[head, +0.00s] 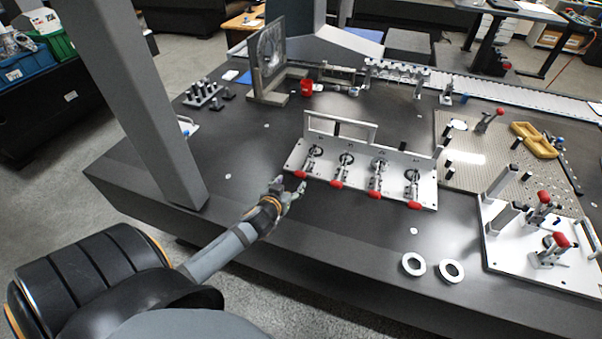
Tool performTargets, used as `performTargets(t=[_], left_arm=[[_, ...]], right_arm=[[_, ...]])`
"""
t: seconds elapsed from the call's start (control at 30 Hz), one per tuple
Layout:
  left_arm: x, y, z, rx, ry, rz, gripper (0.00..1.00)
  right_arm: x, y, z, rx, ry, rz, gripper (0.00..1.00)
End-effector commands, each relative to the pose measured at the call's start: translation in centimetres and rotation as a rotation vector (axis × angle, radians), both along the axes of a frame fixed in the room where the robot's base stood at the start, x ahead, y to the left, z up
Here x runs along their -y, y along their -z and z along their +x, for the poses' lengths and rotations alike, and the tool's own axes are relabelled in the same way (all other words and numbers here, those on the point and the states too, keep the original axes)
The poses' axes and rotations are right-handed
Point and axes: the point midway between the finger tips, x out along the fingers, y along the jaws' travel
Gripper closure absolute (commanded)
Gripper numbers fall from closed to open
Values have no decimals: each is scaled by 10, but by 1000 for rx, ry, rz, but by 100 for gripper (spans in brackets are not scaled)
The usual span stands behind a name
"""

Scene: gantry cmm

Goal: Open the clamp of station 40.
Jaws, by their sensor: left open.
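A white fixture plate (362,180) on the dark table carries a row of several toggle clamps. Their red handle tips point toward the front edge: a leftmost one (301,174), a second (336,184), a third (375,194) and a rightmost one (415,205). No station number is readable, so I cannot tell which clamp is station 40. My left gripper (291,186) is open and empty, just in front and to the left of the leftmost red handle. I cannot tell whether it touches it. My right gripper is out of view.
A white frame (340,118) stands behind the clamps. At right, another white plate (530,262) holds clamps with raised red handles (561,240). Two white rings (413,264) lie near the front edge. A grey gantry column (135,95) rises at left.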

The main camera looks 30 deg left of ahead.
Motion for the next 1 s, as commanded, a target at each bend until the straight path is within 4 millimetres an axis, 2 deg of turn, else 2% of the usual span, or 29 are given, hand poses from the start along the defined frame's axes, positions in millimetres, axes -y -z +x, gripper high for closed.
performTargets(t=[0.5,0.63,0.9,1.0], left_arm=[[-19,35,82,-2,-2,-2,38],[-21,39,90,-2,0,-1,38],[-21,40,92,-3,0,-1,38],[-21,40,92,-3,0,-1,50]], right_arm=[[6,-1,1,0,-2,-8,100],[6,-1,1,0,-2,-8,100],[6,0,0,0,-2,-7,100],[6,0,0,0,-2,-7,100]])
